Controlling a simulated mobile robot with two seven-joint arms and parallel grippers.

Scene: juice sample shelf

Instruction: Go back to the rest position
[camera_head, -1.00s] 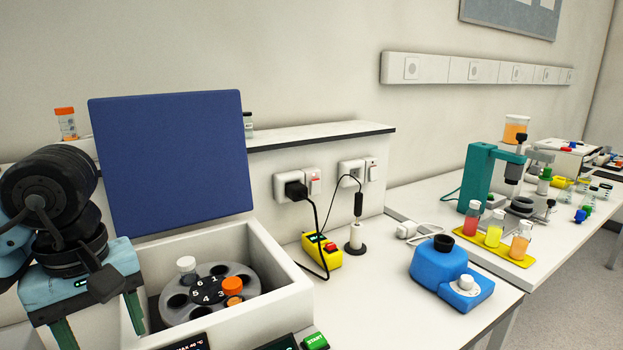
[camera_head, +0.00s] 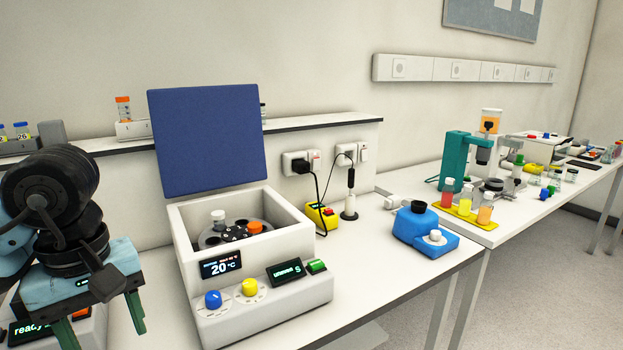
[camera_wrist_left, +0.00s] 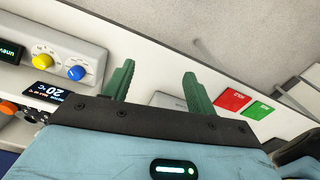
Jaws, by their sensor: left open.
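My left gripper (camera_head: 100,328) is at the lower left of the head view, its green fingers pointing down. In the left wrist view the fingers of the left gripper (camera_wrist_left: 157,78) stand apart with nothing between them. The gripper is left of the white centrifuge (camera_head: 250,320), clear of its open blue lid (camera_head: 208,143). In the centrifuge's rotor (camera_head: 211,238) sit a white-capped tube (camera_head: 218,219) and an orange-capped tube (camera_head: 255,227). My right gripper is not in view.
A device with a green "ready" display (camera_head: 30,330) is partly hidden behind my left arm. A yellow timer-like box (camera_head: 322,216), a blue device (camera_head: 425,234) and a yellow rack (camera_head: 468,217) with three colored tubes stand to the right. Floor (camera_head: 540,270) is free at right.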

